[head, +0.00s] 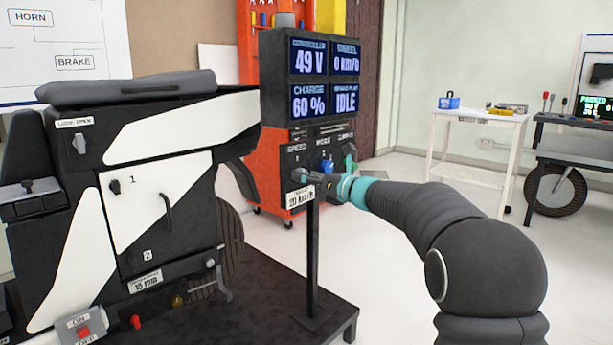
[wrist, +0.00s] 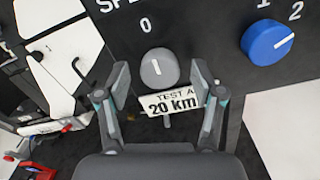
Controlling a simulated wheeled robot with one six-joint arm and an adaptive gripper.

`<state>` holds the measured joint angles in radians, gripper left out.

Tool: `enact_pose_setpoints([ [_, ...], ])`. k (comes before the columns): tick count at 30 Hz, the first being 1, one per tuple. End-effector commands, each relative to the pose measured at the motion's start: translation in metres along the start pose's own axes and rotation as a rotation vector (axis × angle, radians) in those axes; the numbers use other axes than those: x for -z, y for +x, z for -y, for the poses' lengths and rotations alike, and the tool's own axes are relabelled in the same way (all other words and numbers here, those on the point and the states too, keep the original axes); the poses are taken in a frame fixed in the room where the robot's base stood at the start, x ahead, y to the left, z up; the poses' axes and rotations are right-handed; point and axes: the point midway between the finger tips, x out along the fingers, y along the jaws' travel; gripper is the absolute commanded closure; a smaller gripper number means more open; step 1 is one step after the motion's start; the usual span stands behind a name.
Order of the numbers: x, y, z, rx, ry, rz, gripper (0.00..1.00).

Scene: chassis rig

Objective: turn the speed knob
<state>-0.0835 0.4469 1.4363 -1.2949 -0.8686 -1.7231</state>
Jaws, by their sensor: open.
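The speed knob (wrist: 158,68) is a round grey knob with a white pointer line on the black control panel, below a "0" mark and the partly cut-off "SPEED" label. In the wrist view my gripper (wrist: 158,80) is open, with one finger on each side of the knob; I cannot tell whether either finger touches it. The pointer line is about upright in that view. In the head view my gripper (head: 298,178) is at the left part of the panel (head: 292,160), under the "SPEED" label, and covers the knob there.
A blue knob (wrist: 267,41) marked 1 and 2 sits to the right of the speed knob. A "20 km" tag (wrist: 170,102) hangs just below it. A display (head: 325,80) above the panel reads 49 V, 0 km/h, 60 % and IDLE. The black-and-white chassis (head: 130,200) stands left.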

Motion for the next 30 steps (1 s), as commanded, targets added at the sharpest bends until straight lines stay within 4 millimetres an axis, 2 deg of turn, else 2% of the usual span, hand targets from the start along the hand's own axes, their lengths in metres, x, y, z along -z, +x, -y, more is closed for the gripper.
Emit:
enact_pose_setpoints([
  [4, -0.0004, 0.0086, -0.0004, -0.001, 0.000, 0.001, 0.33],
  [13, -0.0001, 0.0098, 0.0000, 0.000, 0.000, 0.001, 0.33],
  [20, -0.0003, 0.0096, 0.0001, 0.000, 0.000, 0.001, 0.90],
  [21, -0.0003, 0.0096, 0.0000, 0.000, 0.000, 0.001, 0.93],
  [30, -0.0009, 0.0092, 0.0003, 0.001, 0.029, 0.001, 0.93],
])
